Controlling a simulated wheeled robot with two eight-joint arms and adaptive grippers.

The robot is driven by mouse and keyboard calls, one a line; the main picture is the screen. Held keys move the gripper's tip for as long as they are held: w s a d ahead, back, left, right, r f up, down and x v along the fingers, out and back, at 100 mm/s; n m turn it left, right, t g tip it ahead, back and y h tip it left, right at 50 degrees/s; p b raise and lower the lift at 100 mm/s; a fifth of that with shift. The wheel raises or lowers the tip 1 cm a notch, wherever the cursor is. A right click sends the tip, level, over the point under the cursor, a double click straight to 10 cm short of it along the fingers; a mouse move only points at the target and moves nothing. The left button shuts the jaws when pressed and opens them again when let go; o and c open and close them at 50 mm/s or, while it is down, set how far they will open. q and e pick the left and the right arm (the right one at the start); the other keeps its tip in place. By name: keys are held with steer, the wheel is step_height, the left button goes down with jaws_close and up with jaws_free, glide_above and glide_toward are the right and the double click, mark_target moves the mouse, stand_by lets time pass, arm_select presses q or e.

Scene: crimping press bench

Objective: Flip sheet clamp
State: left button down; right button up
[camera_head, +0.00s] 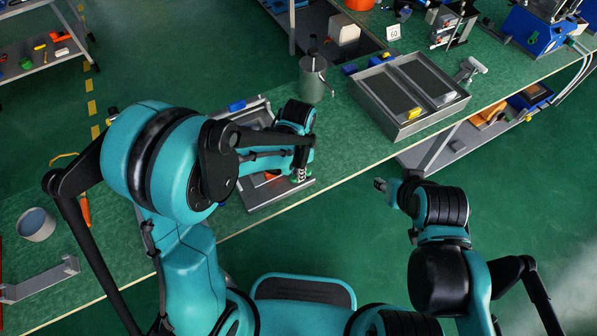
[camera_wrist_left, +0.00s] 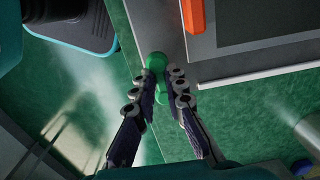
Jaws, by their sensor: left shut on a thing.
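A grey metal fixture (camera_head: 262,199) sits at the front edge of the green bench, partly hidden by my left arm. It has an orange-red part on it, which shows as a bar (camera_wrist_left: 194,14) in the left wrist view. A round green knob (camera_wrist_left: 157,62) is at the edge of the fixture's grey plate (camera_wrist_left: 215,68). My left gripper (camera_head: 301,174) is over the fixture's right side, with its fingertips (camera_wrist_left: 166,76) closed on the green knob. My right gripper (camera_head: 380,185) is off the bench's front edge, away from the fixture; its jaws are too small to judge.
A grey two-compartment tray (camera_head: 410,132) with yellow pieces stands right of the fixture. A metal can (camera_head: 314,78) stands behind the fixture. A grey cup (camera_head: 37,224) and a metal bracket (camera_head: 40,281) are at the left. Bare bench lies between fixture and tray.

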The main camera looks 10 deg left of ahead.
stand_by(0.3)
arm_select(q)
steer(key=c, duration=1.6)
jaws_free()
steer(key=shift+o, duration=0.2)
steer(key=shift+r, duration=0.1)
step_height(320, 180, up, 12)
steer(key=shift+a, duration=0.1)
steer(key=s+a+r+n+t, duration=0.3)
steer(key=s+a+n+t, duration=0.4)
steer(key=s+a+n, duration=0.3)
steer(key=a+n, duration=0.1)
steer(key=a, duration=0.1)
steer(key=shift+a, duration=0.35)
steer(key=shift+r, duration=0.1)
